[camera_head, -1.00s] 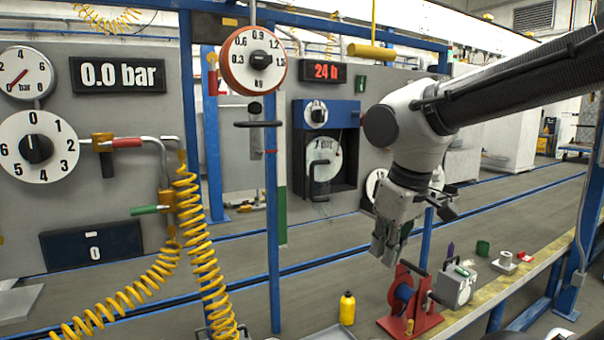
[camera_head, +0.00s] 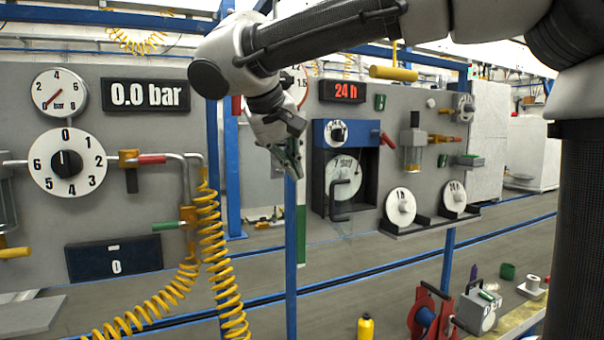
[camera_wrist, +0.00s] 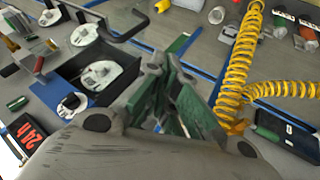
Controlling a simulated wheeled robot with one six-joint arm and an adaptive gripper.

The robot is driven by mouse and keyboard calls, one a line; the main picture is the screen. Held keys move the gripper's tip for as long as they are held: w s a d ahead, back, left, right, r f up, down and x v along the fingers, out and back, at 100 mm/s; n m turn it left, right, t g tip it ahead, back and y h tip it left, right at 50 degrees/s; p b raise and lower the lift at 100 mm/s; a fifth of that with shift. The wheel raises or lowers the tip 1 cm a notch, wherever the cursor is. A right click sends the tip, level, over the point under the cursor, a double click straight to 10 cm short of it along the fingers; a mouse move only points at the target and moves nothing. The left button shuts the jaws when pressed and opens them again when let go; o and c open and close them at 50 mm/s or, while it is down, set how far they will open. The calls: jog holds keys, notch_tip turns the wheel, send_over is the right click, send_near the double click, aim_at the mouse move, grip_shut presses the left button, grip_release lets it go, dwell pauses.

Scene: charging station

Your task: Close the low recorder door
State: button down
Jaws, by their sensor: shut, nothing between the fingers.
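The recorder (camera_head: 352,130) is a box with a blue top panel and a dark open-fronted cavity, mounted on the grey panel right of centre in the head view. A white chart disc shows inside it, and a black bent handle (camera_head: 345,196) stands in front. I cannot make out the door's pane clearly. In the wrist view the recorder's dark cavity (camera_wrist: 82,66) lies at upper left, tilted, with the white disc (camera_wrist: 100,74) inside. My gripper (camera_head: 294,168) is shut and empty, left of the recorder and apart from it. Its green fingers (camera_wrist: 163,85) fill the middle of the wrist view.
A blue post (camera_head: 291,245) stands near my gripper in the head view. A yellow coiled hose (camera_head: 220,260) hangs left of it. A shelf with white discs (camera_head: 401,207) is right of the recorder. A red reel (camera_head: 428,315) stands at lower right.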

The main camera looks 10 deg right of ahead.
jog(key=w+d+f, duration=0.5)
jog(key=d+f, duration=0.2)
jog(key=shift+w+d, duration=0.1)
jog(key=shift+w, duration=0.05)
dwell(0.4)
